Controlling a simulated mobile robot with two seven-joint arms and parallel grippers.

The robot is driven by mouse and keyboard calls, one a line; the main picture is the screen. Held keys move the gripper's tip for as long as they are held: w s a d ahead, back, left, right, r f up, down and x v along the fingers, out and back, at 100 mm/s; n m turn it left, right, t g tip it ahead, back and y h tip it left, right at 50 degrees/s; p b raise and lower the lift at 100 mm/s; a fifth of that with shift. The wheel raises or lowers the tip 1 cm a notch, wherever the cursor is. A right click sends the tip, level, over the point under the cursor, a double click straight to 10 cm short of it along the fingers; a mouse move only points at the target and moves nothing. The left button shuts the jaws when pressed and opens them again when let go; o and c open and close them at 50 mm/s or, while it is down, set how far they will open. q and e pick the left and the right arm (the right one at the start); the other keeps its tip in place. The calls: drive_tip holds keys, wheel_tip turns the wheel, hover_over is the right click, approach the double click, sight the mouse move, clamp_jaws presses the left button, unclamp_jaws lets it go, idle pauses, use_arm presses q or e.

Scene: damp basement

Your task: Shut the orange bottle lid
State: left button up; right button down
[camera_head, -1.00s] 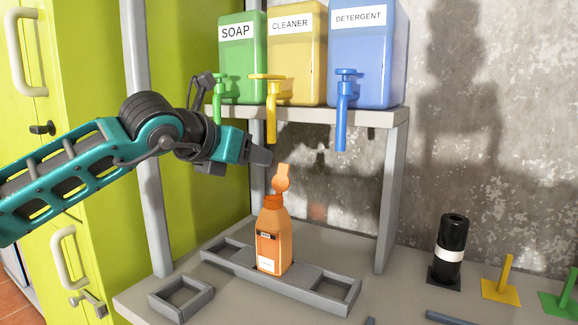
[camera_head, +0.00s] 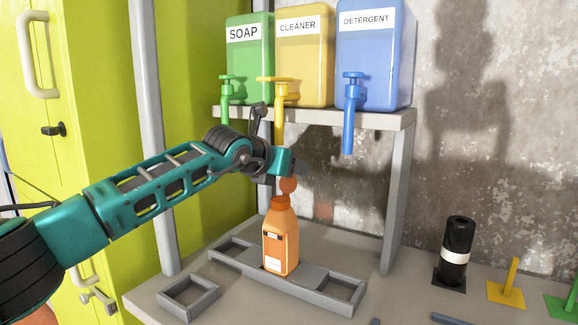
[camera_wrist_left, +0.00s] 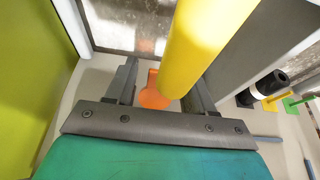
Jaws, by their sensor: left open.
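The orange bottle (camera_head: 281,243) stands upright in the middle of a grey holder (camera_head: 315,287) on the bench. Its orange lid (camera_head: 288,186) stands raised above the neck, partly covered by my left gripper (camera_head: 276,183). That gripper is open, with its fingers just above the bottle neck. In the left wrist view, the lid (camera_wrist_left: 153,94) shows between the two spread fingers of the left gripper (camera_wrist_left: 165,88). Whether a finger touches the lid cannot be told. My right gripper is not in view.
Soap (camera_head: 249,62), cleaner (camera_head: 304,58) and detergent (camera_head: 370,60) containers stand on a shelf above. The yellow tap (camera_head: 280,95) hangs close above my gripper and crosses the wrist view.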

use_arm(q)
drive_tip(key=shift+w+d+f, duration=0.15)
drive_tip(key=shift+w, duration=0.1)
drive_tip(key=shift+c, duration=0.5)
clamp_jaws()
